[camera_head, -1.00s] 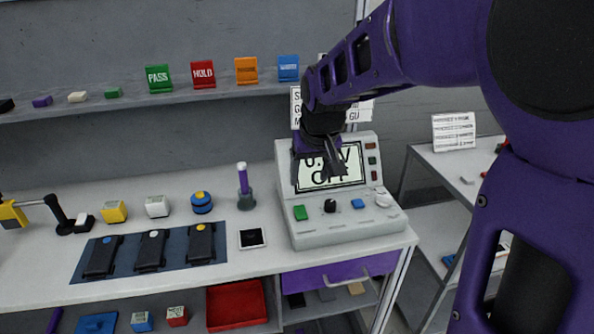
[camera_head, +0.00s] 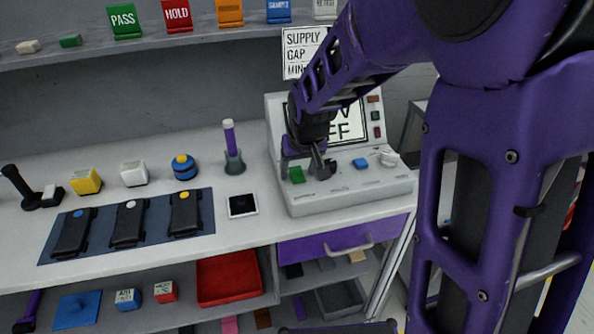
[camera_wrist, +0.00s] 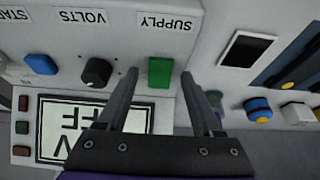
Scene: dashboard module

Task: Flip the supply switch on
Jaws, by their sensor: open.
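The supply switch is a green rocker on the sloped front of the white console (camera_head: 350,198). It shows in the head view (camera_head: 297,175) and in the wrist view (camera_wrist: 160,72), beside the upside-down label SUPPLY. My gripper (camera_head: 306,168) is open and empty, low over the panel's left part. In the wrist view my two fingers (camera_wrist: 161,78) stand on either side of the green switch, with gaps beside it. Whether a fingertip touches the panel I cannot tell. The console screen (camera_head: 352,125) is partly hidden by my arm; its visible letters end in FF.
A black volts knob (camera_wrist: 97,72) and a blue button (camera_wrist: 38,66) share the panel. A dark square pad (camera_head: 242,205) and a purple-handled tool in a holder (camera_head: 233,150) stand left of the console. Shelf signs and a hanging card (camera_head: 303,52) are behind.

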